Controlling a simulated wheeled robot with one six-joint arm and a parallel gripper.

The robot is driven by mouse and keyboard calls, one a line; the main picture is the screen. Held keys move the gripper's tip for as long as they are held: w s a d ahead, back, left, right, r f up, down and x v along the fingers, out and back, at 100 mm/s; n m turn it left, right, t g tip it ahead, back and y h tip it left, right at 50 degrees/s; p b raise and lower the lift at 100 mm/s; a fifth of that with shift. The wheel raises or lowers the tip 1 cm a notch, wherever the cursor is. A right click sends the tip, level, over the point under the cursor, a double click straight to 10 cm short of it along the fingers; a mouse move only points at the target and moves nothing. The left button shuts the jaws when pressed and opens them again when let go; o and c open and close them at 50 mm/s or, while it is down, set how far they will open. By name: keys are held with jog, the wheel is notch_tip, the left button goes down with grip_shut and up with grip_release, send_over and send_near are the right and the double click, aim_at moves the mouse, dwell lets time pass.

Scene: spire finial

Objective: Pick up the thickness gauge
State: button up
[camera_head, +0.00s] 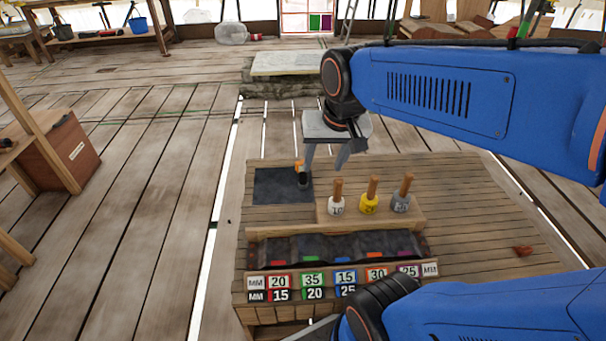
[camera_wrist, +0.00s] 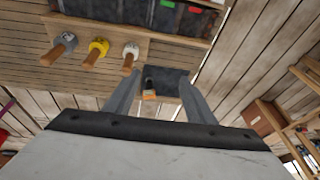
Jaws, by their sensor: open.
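The thickness gauge appears to be the small dark item with an orange part (camera_head: 304,182) at the right side of a dark mat (camera_head: 272,186) on the plank-topped bench. It also shows in the wrist view (camera_wrist: 149,94), between the fingers as seen there. My gripper (camera_head: 325,162) is open and empty, above the bench. In the head view its left finger is close to the gauge and partly overlaps it in the picture. In the wrist view the mat (camera_wrist: 172,80) lies beyond the fingertips. I cannot tell the exact height gap.
White, yellow (camera_head: 369,204) and grey wooden-handled items stand on a wooden block (camera_head: 412,220) right of the mat. A dark trough (camera_head: 340,246) with coloured pieces and number labels runs along the front. A small red item (camera_head: 522,251) lies at the right. The bench's right side is mostly clear.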

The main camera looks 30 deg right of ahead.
jog(key=w+d+m+g, duration=0.15)
jog(key=w+m, duration=0.25)
jog(key=w, duration=0.5)
jog(key=m+g, duration=0.3)
jog(key=m, duration=0.7)
send_near(301, 161)
jog(key=shift+t, duration=0.25)
jog(key=f, duration=1)
jog(key=shift+s+d+f, duration=0.2)
jog(key=shift+d+f, duration=0.05)
jog(key=shift+f, duration=0.05)
jog(key=f, duration=0.2)
jog(key=s+f, duration=0.1)
jog(key=f, duration=0.1)
jog(key=shift+d+f, duration=0.15)
jog(key=shift+f, duration=0.55)
jog(key=shift+c, duration=0.3)
